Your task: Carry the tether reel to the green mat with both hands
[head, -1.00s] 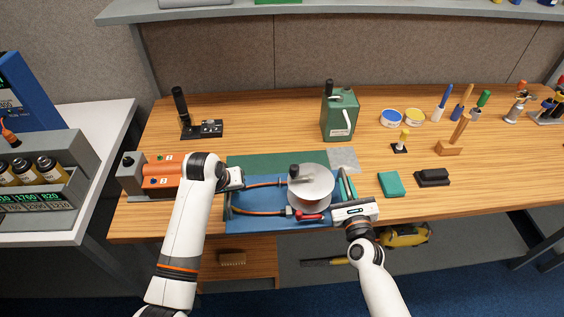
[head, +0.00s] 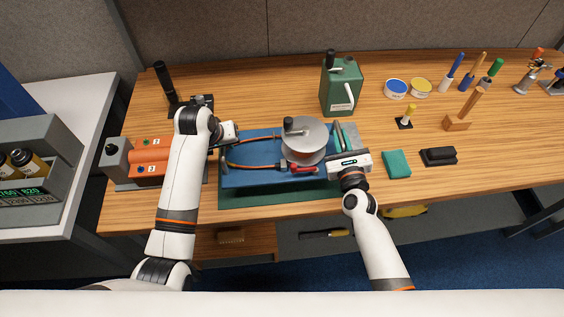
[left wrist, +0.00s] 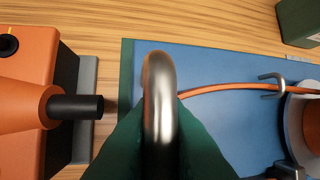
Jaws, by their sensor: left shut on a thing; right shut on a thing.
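The tether reel has a blue base plate (head: 255,173), a grey drum (head: 304,140) with a black knob, an orange tether and a red-handled part. It is level above the green mat (head: 270,196), whose front strip shows along the near side. I cannot tell whether the base touches the mat. My left gripper (head: 218,143) is shut at the reel's left end. The left wrist view shows its fingers (left wrist: 160,140) around a curved metal handle (left wrist: 160,85). My right gripper (head: 342,156) is shut at the reel's right end; its grasp is partly hidden.
An orange and grey console unit (head: 150,160) stands close left of the reel. A green canister (head: 340,88) stands behind it. A teal block (head: 397,164) and black block (head: 438,156) lie to the right. The wooden table's front edge is near.

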